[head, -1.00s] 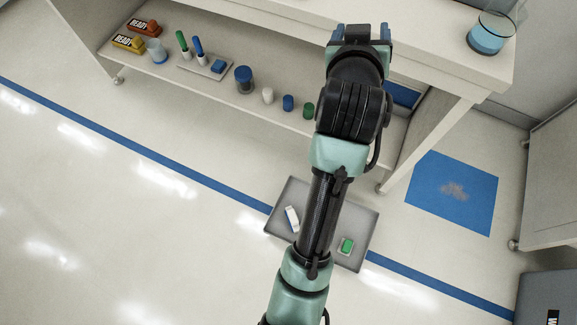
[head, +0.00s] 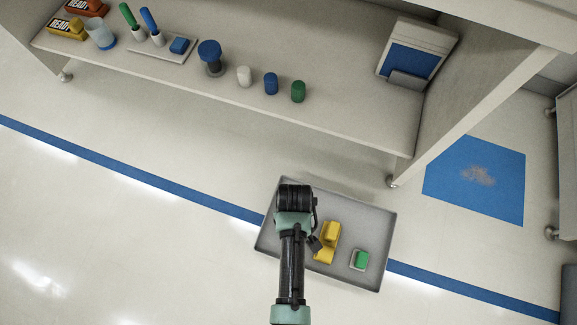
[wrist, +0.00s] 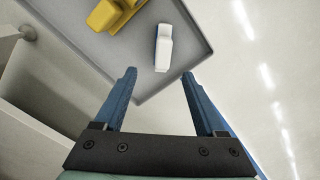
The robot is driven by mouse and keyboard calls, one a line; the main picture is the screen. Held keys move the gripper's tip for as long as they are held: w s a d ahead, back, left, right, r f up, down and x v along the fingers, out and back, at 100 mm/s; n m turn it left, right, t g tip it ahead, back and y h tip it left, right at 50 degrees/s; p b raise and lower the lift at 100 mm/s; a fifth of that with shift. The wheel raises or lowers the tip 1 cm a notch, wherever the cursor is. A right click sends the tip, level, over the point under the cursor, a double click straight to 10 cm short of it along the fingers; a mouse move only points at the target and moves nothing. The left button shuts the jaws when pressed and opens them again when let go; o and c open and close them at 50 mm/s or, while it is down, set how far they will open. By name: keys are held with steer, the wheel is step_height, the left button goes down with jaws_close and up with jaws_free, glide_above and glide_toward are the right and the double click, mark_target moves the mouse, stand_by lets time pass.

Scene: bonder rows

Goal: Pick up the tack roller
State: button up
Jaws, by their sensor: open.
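A small white piece with a blue edge (wrist: 163,48), which may be the tack roller, lies in a grey tray (head: 372,222), near one edge in the wrist view. In the head view my arm hides it. My gripper (wrist: 159,75) is open and empty, its two blue fingers pointing toward the white piece, which shows just beyond the gap between the fingertips. In the head view the fingers are hidden under the arm's end, over the tray's left part.
The tray also holds a yellow block-shaped piece (head: 327,243) and a green piece on a pale base (head: 361,259). A white shelf unit (head: 330,118) with cups, bottles and boxes stands behind. A blue mat (head: 476,181) lies right. The floor at left is clear.

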step_height(320, 180, down, 6)
steer(key=b, duration=0.3)
steer(key=f+b, duration=0.4)
steer(key=f, duration=0.1)
steer(key=shift+s+a+f+b, duration=0.1)
steer(key=shift+a+f+b, duration=0.1)
steer(key=shift+a+b, duration=0.15)
steer(key=shift+r, duration=0.1)
jaws_close()
